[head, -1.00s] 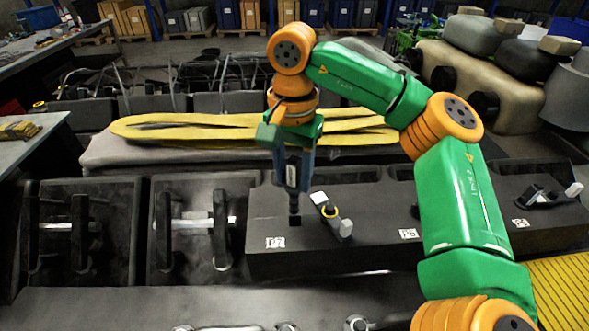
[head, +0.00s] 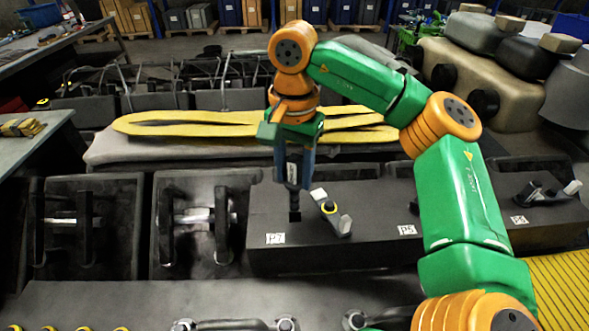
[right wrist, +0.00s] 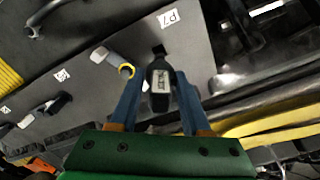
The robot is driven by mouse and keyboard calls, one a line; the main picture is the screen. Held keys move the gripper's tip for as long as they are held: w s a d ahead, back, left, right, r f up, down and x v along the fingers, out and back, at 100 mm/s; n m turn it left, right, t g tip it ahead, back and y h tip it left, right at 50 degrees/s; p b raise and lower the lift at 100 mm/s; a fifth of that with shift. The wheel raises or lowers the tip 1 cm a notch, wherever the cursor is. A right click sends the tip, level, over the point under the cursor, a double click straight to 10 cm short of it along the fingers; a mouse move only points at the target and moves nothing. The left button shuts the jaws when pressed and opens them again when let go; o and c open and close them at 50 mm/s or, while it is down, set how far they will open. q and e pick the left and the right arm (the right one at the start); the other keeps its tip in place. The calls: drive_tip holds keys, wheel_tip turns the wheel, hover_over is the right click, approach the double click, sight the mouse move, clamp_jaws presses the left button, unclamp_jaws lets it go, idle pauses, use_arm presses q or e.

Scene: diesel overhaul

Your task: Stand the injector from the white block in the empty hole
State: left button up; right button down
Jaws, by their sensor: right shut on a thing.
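My right gripper (head: 294,184) is shut on a dark injector (right wrist: 160,82) with a pale label on its body. It holds the injector roughly upright over the dark engine head (head: 375,248), by the P7 tag (head: 275,239). The injector's lower end meets a small dark spot beside that tag. I cannot tell whether the tip is inside a hole or just above it. In the right wrist view both blue fingers press the injector's sides. No white block can be made out. My left gripper is not in view.
The P5 tag (head: 407,230) is farther right, near another dark clamp (head: 538,195). Yellow slings (head: 180,124) lie behind. Open bays with shafts (head: 195,219) lie left.

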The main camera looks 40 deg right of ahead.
sight(294, 208)
drive_tip(key=shift+f+b, duration=4.05)
drive_tip(key=shift+f, duration=1.1)
drive_tip(key=shift+c, duration=1.4)
unclamp_jaws()
drive_tip(key=shift+r, duration=0.25)
wheel_tip(294, 208, up, 7)
drive_tip(key=shift+f+p, duration=0.1)
drive_tip(key=shift+p, duration=0.7)
drive_tip(key=shift+f, duration=0.15)
